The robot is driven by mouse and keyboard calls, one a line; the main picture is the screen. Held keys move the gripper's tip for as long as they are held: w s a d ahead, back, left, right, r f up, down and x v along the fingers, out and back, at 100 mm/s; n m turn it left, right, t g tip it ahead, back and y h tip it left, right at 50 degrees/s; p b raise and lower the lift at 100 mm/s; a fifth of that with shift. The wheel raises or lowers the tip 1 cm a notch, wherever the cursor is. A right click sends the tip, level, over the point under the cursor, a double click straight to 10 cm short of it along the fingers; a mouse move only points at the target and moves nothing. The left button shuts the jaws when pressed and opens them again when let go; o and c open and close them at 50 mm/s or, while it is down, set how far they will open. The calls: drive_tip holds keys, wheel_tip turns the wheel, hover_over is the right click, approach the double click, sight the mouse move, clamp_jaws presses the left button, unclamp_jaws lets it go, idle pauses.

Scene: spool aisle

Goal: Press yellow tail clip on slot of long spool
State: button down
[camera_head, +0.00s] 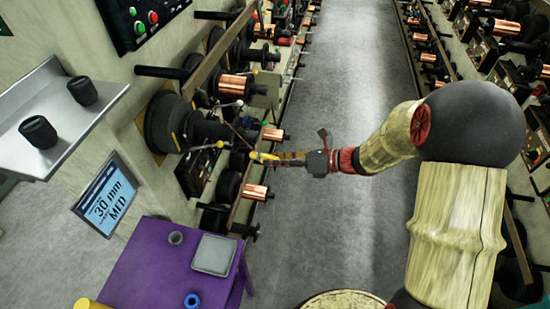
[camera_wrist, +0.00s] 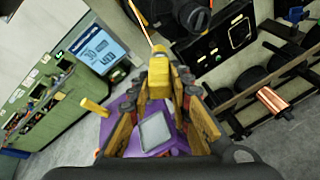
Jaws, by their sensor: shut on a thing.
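The yellow tail clip (camera_wrist: 158,78) is held between the fingers of my gripper (camera_wrist: 160,98) in the wrist view. A thin copper wire (camera_wrist: 140,24) runs from the clip up out of that view. In the head view my gripper (camera_head: 266,158) is shut on the clip, just right of the winding machine. A large dark spool (camera_head: 166,122) with a dark shaft stands left of it; I take this for the long spool. Part of a dark spool (camera_wrist: 188,14) shows above the clip in the wrist view. I cannot make out its slot. The clip appears apart from the spool.
A purple table (camera_head: 165,265) with a grey tray (camera_head: 214,254) and small cups stands at the lower left. A shelf (camera_head: 62,112) with two black cylinders is on the left wall. Copper spools (camera_head: 256,192) line the machine row. The grey aisle floor (camera_head: 330,220) is clear.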

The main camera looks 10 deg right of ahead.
drive_tip(key=shift+w+r+t, duration=0.15)
drive_tip(key=shift+r+t, duration=0.2)
drive_tip(key=shift+t, duration=0.05)
drive_tip(key=shift+d+r+p, duration=0.1)
drive_tip(key=shift+p, duration=0.2)
drive_tip(key=shift+w+a+f, duration=0.1)
drive_tip(key=shift+w+a, duration=0.45)
drive_tip(key=shift+a, duration=0.25)
drive_tip(key=shift+w+a+f, duration=0.1)
drive_tip(key=shift+w+a, duration=0.45)
drive_tip(key=shift+a, duration=0.25)
drive_tip(key=shift+w+a, duration=0.55)
drive_tip(key=shift+a, duration=0.25)
drive_tip(key=shift+w+a, duration=0.25)
drive_tip(key=shift+a, duration=0.2)
drive_tip(key=shift+s+d+r+p, duration=0.1)
drive_tip(key=shift+s+d+p, duration=0.15)
drive_tip(key=shift+s+d, duration=0.45)
drive_tip(key=shift+s+d+p, duration=0.25)
drive_tip(key=shift+s+d, duration=0.15)
drive_tip(key=shift+d, duration=0.55)
drive_tip(key=shift+s+d+r+p, duration=0.1)
drive_tip(key=shift+s+d+p, duration=0.15)
drive_tip(key=shift+s+d, duration=0.45)
drive_tip(key=shift+w+d+f, duration=0.1)
drive_tip(key=shift+d, duration=0.05)
